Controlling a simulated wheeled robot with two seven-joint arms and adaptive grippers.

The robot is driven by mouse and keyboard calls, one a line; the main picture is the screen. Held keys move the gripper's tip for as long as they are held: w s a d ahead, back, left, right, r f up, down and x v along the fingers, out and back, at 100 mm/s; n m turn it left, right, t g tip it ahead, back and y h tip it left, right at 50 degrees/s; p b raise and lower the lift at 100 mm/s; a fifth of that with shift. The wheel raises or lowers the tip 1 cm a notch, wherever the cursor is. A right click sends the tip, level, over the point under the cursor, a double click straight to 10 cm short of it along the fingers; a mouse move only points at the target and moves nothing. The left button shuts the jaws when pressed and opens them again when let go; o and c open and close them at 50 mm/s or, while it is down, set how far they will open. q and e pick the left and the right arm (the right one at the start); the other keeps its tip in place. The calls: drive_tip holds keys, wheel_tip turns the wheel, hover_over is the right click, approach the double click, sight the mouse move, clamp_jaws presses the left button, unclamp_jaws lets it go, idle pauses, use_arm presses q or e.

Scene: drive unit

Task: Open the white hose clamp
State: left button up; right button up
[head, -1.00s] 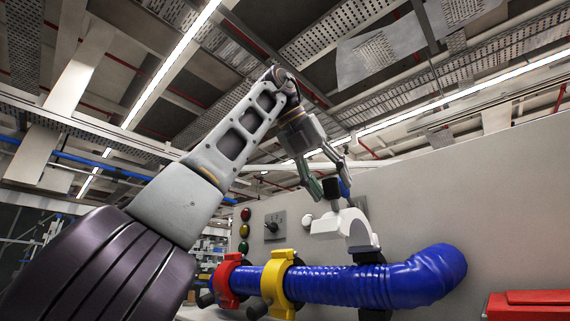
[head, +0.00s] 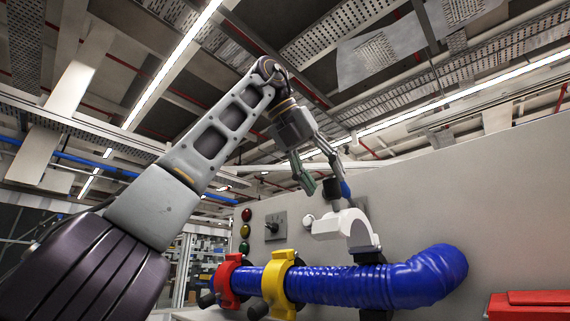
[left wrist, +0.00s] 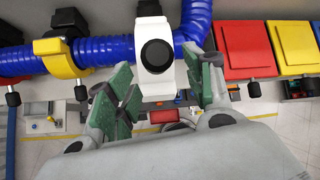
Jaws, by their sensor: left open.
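The white hose clamp (head: 343,225) has its curved upper half swung up, with its arch standing above the blue hose (head: 335,287). My right gripper is out of view.
A yellow clamp (head: 276,283) and a red clamp (head: 226,280) sit around the hose to the left. A grey panel (head: 450,210) with a switch (head: 272,227) and coloured lamps (head: 245,231) stands behind. A red block (head: 528,304) is at the lower right.

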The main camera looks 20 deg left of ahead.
use_arm(q)
drive_tip(key=shift+s+a+f, duration=0.3)
drive_tip(key=shift+s, duration=0.15)
drive_tip(key=s+a, duration=0.4)
drive_tip(key=s, duration=0.4)
idle(0.3)
drive_tip(key=shift+w, duration=0.1)
idle(0.6)
